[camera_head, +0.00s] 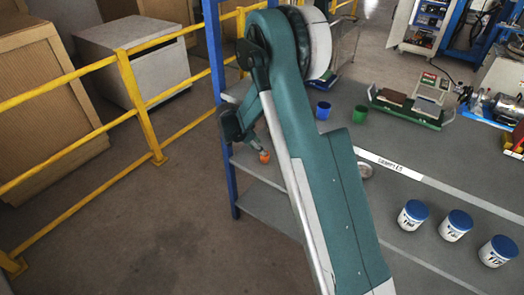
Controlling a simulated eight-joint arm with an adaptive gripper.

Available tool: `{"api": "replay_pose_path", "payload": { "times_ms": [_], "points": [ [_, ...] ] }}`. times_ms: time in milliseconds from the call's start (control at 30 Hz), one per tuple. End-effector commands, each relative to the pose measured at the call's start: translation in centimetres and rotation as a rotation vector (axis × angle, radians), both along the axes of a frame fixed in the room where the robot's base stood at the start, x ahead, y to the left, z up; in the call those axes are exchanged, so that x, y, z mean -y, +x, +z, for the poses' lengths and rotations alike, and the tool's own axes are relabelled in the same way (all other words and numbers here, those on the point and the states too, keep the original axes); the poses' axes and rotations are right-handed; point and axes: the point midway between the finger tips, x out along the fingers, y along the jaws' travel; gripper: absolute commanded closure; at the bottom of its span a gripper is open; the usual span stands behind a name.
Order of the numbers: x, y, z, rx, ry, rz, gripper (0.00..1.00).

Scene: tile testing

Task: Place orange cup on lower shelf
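A small orange object (264,157), which looks like the orange cup, shows just left of my arm at the rack. My gripper (258,146) is at its upper side, below the dark wrist block. The fingers are small and partly hidden, so I cannot tell whether they are closed on the cup. I also cannot tell whether the cup touches the shelf behind it. The lower shelf (268,207) is a grey board between blue posts, below the cup. Another grey shelf board (247,163) lies above it. My arm hides the right part of both.
A blue post (216,70) stands left of the cup, and a yellow railing (140,105) beyond it. The grey worktop holds a blue cup (323,110), a green cup (360,114), several white jars (455,226) and a green device (410,105). The lower shelf's visible part is bare.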

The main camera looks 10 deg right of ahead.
Motion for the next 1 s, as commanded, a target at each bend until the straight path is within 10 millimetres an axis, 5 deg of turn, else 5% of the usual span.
{"api": "replay_pose_path", "payload": {
  "times_ms": [333, 1000],
  "points": [
    [-1.8, -0.7, 3.4, 0.001, 0.001, 0.0, 0.57],
    [-1.9, -0.8, 3.7, 0.0, 0.0, -0.001, 0.57]
  ]
}}
